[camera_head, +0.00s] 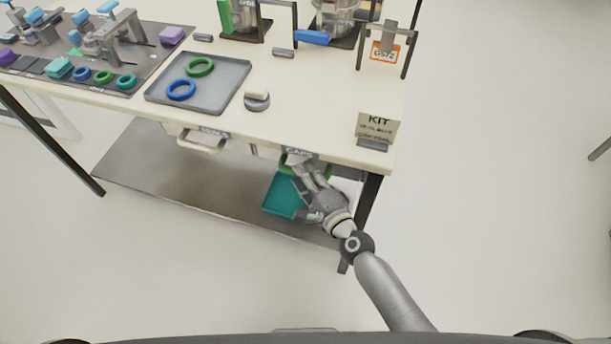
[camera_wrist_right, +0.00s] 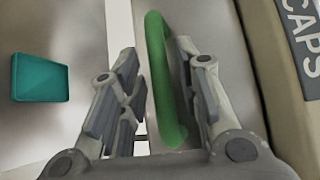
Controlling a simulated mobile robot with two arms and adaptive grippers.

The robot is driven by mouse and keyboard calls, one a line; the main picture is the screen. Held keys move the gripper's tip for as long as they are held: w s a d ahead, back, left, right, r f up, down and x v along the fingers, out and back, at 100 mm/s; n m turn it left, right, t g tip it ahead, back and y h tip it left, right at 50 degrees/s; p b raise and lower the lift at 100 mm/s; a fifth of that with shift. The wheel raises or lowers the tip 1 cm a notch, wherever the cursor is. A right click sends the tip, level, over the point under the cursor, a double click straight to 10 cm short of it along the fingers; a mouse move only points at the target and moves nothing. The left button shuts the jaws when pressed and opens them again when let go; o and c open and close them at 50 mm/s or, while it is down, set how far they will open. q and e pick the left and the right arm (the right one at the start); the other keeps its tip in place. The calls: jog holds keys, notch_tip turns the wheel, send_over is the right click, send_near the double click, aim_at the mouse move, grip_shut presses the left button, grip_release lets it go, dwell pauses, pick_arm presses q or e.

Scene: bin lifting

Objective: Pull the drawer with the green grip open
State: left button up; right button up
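The drawer with the green grip hangs under the table at the right and bears a CAPS label (camera_head: 299,153). Its green grip (camera_head: 287,162) is partly hidden by my right gripper (camera_head: 298,172) in the head view. In the right wrist view the green grip (camera_wrist_right: 160,85) is a bar standing between the fingers of my right gripper (camera_wrist_right: 165,85). The fingers are apart, with a visible gap on the left side of the bar. The drawer looks closed. My left gripper is not in view.
A second drawer with a pale grip (camera_head: 198,143) is to the left. A teal tray (camera_head: 284,194) sits on the lower shelf (camera_head: 190,192) below my right gripper. A table leg (camera_head: 368,200) stands close to the right arm.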

grip_shut()
jog(key=shift+s, duration=0.15)
jog(key=s+a, duration=0.4)
jog(key=s, duration=1)
jog(key=s+a, duration=0.5)
jog(key=s, duration=0.9)
jog(key=shift+b, duration=0.45)
jog(key=shift+a, duration=0.1)
jog(key=shift+o, duration=1.4)
grip_release()
